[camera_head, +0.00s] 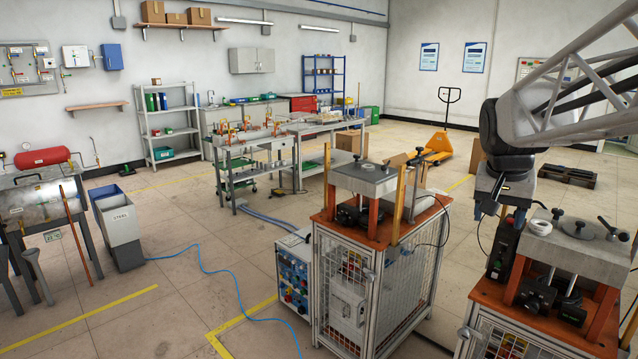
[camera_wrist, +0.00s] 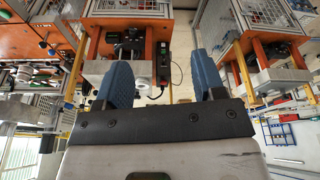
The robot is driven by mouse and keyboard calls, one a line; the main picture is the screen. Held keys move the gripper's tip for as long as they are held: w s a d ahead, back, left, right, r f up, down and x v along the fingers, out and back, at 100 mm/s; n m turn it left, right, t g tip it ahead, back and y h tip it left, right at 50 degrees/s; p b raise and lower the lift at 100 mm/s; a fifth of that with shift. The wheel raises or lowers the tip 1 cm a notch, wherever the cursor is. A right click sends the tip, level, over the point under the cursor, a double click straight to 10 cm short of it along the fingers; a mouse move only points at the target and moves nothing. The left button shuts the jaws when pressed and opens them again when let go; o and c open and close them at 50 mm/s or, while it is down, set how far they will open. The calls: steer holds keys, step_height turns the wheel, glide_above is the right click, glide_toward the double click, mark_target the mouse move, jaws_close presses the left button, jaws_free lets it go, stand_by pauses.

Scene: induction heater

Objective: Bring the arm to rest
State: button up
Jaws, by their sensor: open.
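My arm comes in from the upper right in the head view, with my gripper (camera_head: 496,208) hanging down beside the right-hand caged machine (camera_head: 560,245). In the wrist view my gripper (camera_wrist: 160,72) shows two blue fingers spread well apart, with nothing between them. In the head view the gripper overlaps the back left of that machine's top; I cannot tell the exact gap. The second caged machine (camera_head: 366,180), with an orange frame and grey top block, stands to the left, clear of the gripper.
A control box (camera_head: 293,272) with coloured knobs stands left of the middle machine. A blue hose (camera_head: 238,285) runs across the floor. Workbenches (camera_head: 246,140), a shelf (camera_head: 165,118) and a yellow pallet truck (camera_head: 440,146) stand further back. Open floor lies at the left centre.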

steer(key=s+a+f+n, duration=0.2)
steer(key=s+a+f, duration=0.2)
steer(key=s, duration=0.3)
steer(key=s+a+f+n+y, duration=0.1)
steer(key=s+a+f+n, duration=0.1)
steer(key=s+a+f, duration=0.3)
steer(key=s+a+f+n, duration=0.2)
steer(key=s+a+f, duration=0.2)
steer(key=s, duration=0.7)
steer(key=shift+a+f+y, duration=0.35)
steer(key=shift+a+y, duration=0.05)
steer(key=shift+a, duration=0.8)
